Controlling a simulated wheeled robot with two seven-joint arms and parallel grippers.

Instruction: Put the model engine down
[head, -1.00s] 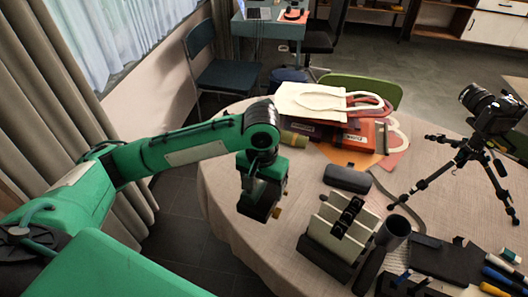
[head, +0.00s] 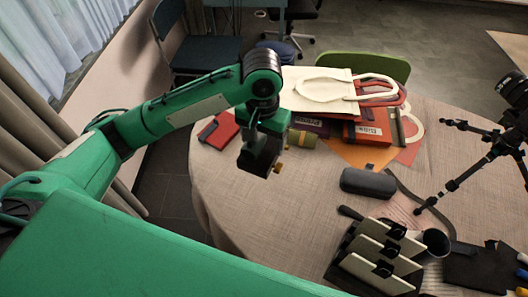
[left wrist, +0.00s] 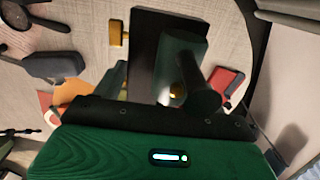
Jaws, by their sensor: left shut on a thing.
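The model engine (head: 256,160) is a dark block with a small brass knob at its side. My left gripper (head: 264,141) is shut on it from above, over the left part of the cloth-covered round table (head: 235,205). In the left wrist view the engine (left wrist: 143,52) shows as a dark plate with a greenish cylinder and brass parts, in front of the jaws (left wrist: 150,114). I cannot tell whether its underside touches the cloth. The jaw tips are largely hidden. My right gripper is not in view.
A red box (head: 219,130) lies at the table's left edge, near the engine. An olive roll (head: 301,139) and paper bags (head: 318,93) lie behind. A dark case (head: 368,183), a white-plated rack (head: 376,262) and a tripod (head: 465,180) stand right. The front-left cloth is bare.

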